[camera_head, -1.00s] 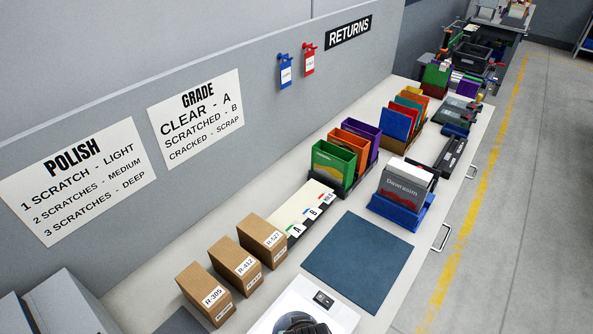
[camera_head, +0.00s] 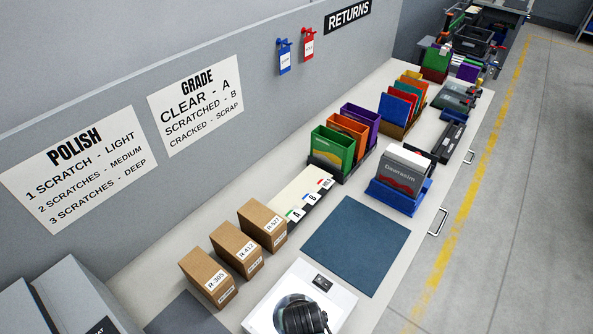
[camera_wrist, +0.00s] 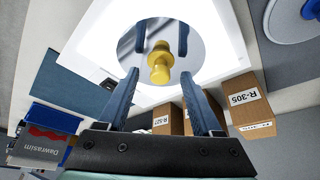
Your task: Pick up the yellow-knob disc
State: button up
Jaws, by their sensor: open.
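The yellow-knob disc shows in the wrist view: its yellow knob (camera_wrist: 159,62) stands on a round, mirror-like disc (camera_wrist: 203,52). The disc lies on a bright white box-shaped unit (camera_wrist: 95,33). My gripper (camera_wrist: 160,74) is open, with one dark blue finger on each side of the knob's line and nothing held. Whether the fingertips reach knob height is hard to tell. Dark finger shapes beyond the knob look like reflections in the disc.
Cardboard boxes (camera_head: 236,250) stand left of the white unit; they also show in the wrist view (camera_wrist: 246,99). A blue mat (camera_head: 357,243) lies clear beyond it. A grey Dawrasim case in a blue holder (camera_head: 397,197) and coloured sleeves (camera_head: 333,150) stand farther back.

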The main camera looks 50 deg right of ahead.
jog(key=shift+f, duration=0.1)
grip_shut()
dwell(0.3)
